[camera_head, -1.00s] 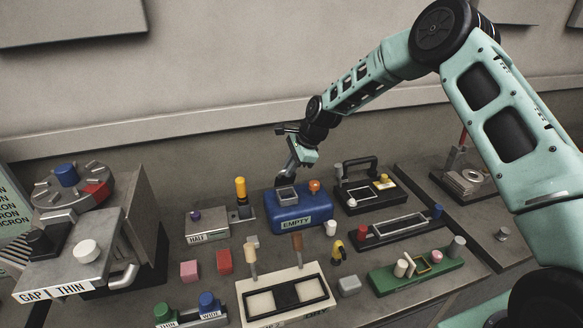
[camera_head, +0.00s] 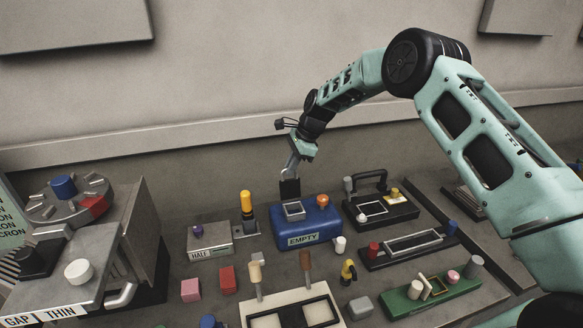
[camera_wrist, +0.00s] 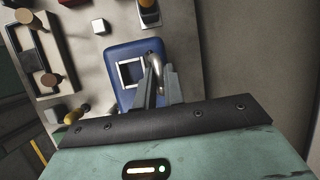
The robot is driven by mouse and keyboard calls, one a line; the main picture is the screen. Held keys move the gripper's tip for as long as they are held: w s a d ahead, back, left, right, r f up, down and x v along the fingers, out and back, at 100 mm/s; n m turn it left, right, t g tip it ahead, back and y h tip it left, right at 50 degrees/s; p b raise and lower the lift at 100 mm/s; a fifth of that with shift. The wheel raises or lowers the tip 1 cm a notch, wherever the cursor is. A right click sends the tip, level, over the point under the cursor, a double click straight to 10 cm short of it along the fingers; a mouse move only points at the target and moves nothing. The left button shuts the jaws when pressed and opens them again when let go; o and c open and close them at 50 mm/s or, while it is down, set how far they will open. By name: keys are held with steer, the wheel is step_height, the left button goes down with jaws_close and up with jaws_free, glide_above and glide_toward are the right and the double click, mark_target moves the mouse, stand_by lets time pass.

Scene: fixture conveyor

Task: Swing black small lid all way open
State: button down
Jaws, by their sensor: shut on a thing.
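The blue box (camera_head: 303,231) with the label EMPTY stands mid-table. A grey square frame (camera_head: 295,211) sits on its top; it also shows in the wrist view (camera_wrist: 131,73). The small black lid (camera_head: 290,189) stands raised behind this frame, roughly upright. My gripper (camera_head: 290,177) is above the back of the box, shut on the lid. In the wrist view my two grey fingers (camera_wrist: 158,84) reach over the back of the box, next to the frame. The lid is not clearly seen between them there.
An orange knob (camera_head: 322,200) is on the box's right. A yellow-topped post (camera_head: 247,205) stands left, a black fixture with a handle (camera_head: 381,207) right. Two brown-handled pieces (camera_head: 306,267) are in front. The wall is behind my arm.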

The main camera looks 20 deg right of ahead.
steer(key=shift+w+r, duration=0.1)
steer(key=shift+w, duration=0.3)
steer(key=c, duration=1.8)
jaws_free()
steer(key=o, duration=0.3)
steer(key=shift+w, duration=0.15)
steer(key=b+v, duration=0.5)
steer(key=v, duration=1.2)
steer(key=shift+d, duration=0.15)
